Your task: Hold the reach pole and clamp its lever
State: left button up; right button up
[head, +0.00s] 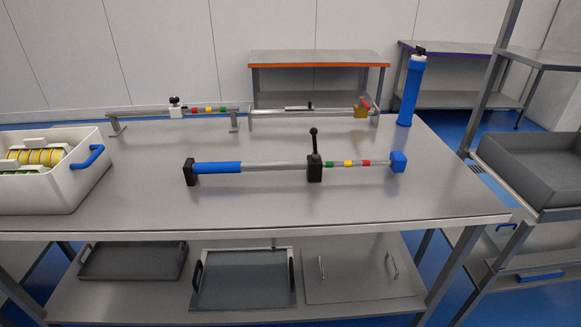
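The reach pole (275,167) lies left to right across the middle of the steel table, in front of two other poles. It has a blue grip (218,168) with a black end block (190,172) at the left and a blue end block (398,162) at the right. A black clamp (314,168) sits around the pole right of its middle. Its black lever (314,142) with a ball knob stands upright. Neither of my grippers is in view.
A blue cylinder (411,91) stands at back right. A white tub (75,185) with blue handle stands at left. The table's (300,208) front strip is clear.

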aim_at(313, 132)
jog(key=i+j, duration=0.1)
jog(key=i, duration=0.4)
jog(key=i+j, duration=0.1)
jog(key=i, duration=0.4)
